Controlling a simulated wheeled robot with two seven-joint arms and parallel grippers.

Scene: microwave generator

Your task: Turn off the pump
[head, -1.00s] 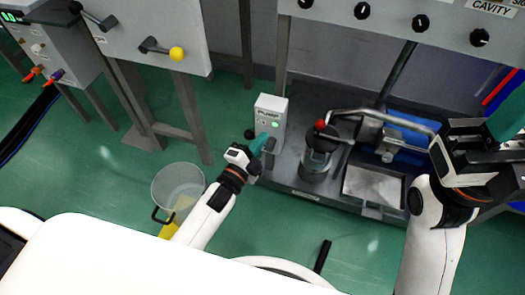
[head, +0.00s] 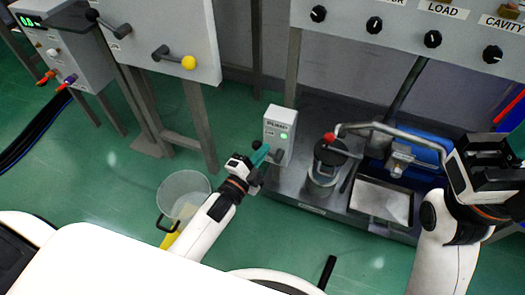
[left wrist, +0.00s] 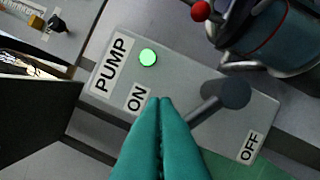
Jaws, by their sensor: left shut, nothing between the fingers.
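The pump box (head: 280,133) is a pale box with a lit green light, low at the picture's middle in the head view. In the left wrist view the box face (left wrist: 190,85) shows PUMP, ON and OFF labels and the lit green light (left wrist: 148,57). A grey lever with a dark round end (left wrist: 232,93) lies between the ON and OFF labels; its other end is hidden by my fingers. My left gripper (head: 262,155) is shut and empty. Its teal fingertips (left wrist: 160,101) are by the ON label, beside the lever; contact is unclear. My right gripper (head: 490,170) is at the right.
A red-knobbed metal vessel (head: 327,165) stands right of the pump box, with a metal tray (head: 383,203) beyond it. A clear bucket (head: 184,190) stands on the green floor at left. A panel with black knobs (head: 400,22) is above.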

